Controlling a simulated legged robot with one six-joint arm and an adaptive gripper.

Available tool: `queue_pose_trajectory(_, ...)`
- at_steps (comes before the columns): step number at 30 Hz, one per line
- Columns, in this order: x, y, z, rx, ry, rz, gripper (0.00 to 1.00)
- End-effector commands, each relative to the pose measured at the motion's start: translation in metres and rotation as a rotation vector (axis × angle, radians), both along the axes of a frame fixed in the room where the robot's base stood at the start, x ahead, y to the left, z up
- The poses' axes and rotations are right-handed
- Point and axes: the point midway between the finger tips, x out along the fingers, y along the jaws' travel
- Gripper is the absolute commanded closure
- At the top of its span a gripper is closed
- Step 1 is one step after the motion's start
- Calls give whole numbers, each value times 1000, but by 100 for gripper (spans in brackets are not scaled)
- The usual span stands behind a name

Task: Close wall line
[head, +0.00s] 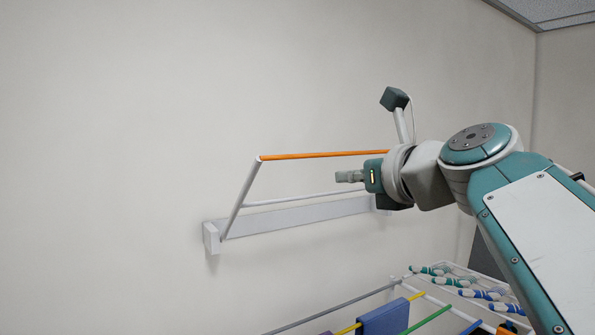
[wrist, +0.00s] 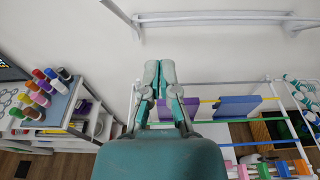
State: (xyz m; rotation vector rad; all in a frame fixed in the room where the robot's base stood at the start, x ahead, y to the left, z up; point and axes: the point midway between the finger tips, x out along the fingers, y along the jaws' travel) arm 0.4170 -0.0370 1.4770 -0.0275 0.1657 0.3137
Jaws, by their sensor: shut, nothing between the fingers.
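The wall line is a grey-white folding rack on the wall. Its wall rail (head: 300,217) is fixed low, and its side arm (head: 240,200) slants up and out to an orange front bar (head: 322,155). The frame stands open, away from the rail. My gripper (head: 340,176) is shut and empty, pointing left just below the orange bar in the picture. A gap shows between fingers and bar; the depth between them is hard to tell. My wrist hides the rack's right end. In the wrist view the shut fingers (wrist: 159,68) show below the wall rail (wrist: 225,17).
A drying rack with coloured bars (head: 425,320) stands below, with a blue cloth (head: 384,317) over it. The wall left of the line is bare.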

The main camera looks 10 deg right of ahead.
Motion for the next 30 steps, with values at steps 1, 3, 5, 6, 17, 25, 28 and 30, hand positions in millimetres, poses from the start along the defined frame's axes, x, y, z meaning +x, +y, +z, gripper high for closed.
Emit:
queue_pose_trajectory(1,11,4,-3,1,3,6,100)
queue_pose_trajectory(3,23,9,-5,2,3,6,100)
queue_pose_trajectory(5,34,12,-7,1,3,5,100)
queue_pose_trajectory(6,41,14,-8,1,2,5,100)
queue_pose_trajectory(17,91,29,3,0,0,2,100)
queue_pose_trajectory(25,100,32,11,1,0,0,100)
queue_pose_trajectory(28,100,32,11,1,0,-1,100)
queue_pose_trajectory(30,100,32,11,1,0,0,100)
